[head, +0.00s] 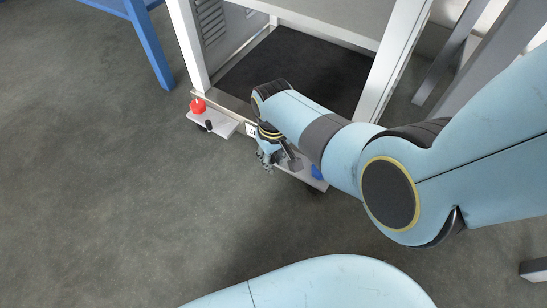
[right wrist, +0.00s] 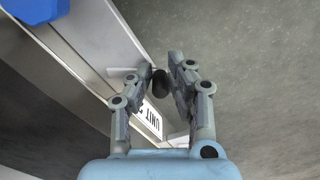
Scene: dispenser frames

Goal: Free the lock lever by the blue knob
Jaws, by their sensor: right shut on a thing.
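The blue knob (head: 317,172) sits on a pale plate at the right end of the frame's lower edge. It also shows at the top left of the right wrist view (right wrist: 32,10). A lock lever with a dark rounded tip (right wrist: 158,84) stands by this plate, between the fingers of my right gripper (right wrist: 170,72). In the head view my right gripper (head: 268,161) is low at the frame's edge, left of the blue knob. It is shut on the lever, which it hides there. My left gripper is not in view.
A red knob (head: 198,106) and another black lever (head: 209,125) sit on the frame's left plate. The white dispenser frame (head: 188,45) has a dark floor panel (head: 290,65). A blue stand (head: 150,50) is at upper left. Open grey floor lies left and in front.

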